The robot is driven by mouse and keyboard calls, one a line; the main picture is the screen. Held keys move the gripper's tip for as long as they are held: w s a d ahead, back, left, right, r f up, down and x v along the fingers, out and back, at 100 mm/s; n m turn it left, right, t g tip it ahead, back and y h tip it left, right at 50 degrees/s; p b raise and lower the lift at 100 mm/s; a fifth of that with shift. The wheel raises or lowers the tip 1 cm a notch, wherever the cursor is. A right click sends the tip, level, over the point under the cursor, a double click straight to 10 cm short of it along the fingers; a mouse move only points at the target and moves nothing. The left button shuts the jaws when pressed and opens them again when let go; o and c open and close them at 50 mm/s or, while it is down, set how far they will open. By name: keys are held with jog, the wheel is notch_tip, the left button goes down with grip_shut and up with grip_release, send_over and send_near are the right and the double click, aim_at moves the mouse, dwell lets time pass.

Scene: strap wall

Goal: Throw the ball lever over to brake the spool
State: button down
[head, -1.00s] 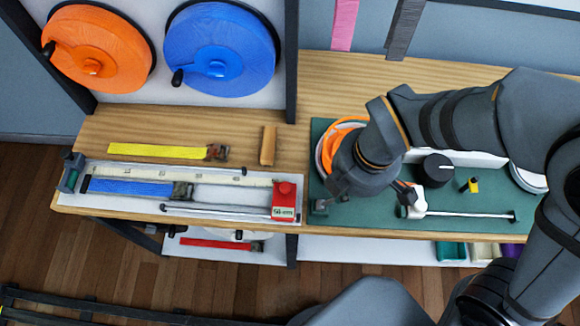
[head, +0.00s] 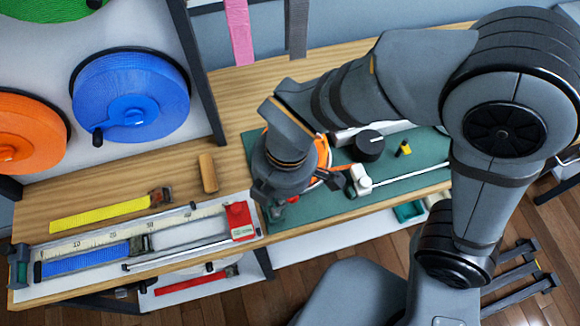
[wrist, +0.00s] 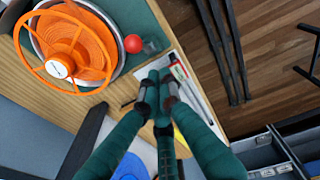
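The spool (wrist: 72,48) is wound with orange strap and has an orange spoked wheel; it shows at the upper left of the wrist view. The lever's red ball (wrist: 133,43) stands beside the spool's rim. In the head view, my wrist covers much of the spool (head: 322,153), and a small red spot, likely the ball (head: 293,199), shows by my wrist. My gripper (wrist: 161,76) has its teal fingers drawn together with nothing seen between the tips. In the wrist view, the tips lie below and right of the ball, apart from it in the picture.
The green mat (head: 410,180) carries a black knob (head: 369,145) and a white block with a rod (head: 362,180). Left of it lie a red block (head: 240,220), a wooden block (head: 208,172) and tape straps. A blue reel (head: 130,95) hangs behind.

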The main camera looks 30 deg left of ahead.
jog(key=w+d+r, duration=0.3)
jog(key=r, duration=0.5)
jog(key=shift+w+d+r, duration=0.2)
jog(key=shift+d+r, duration=0.05)
jog(key=shift+f, duration=0.15)
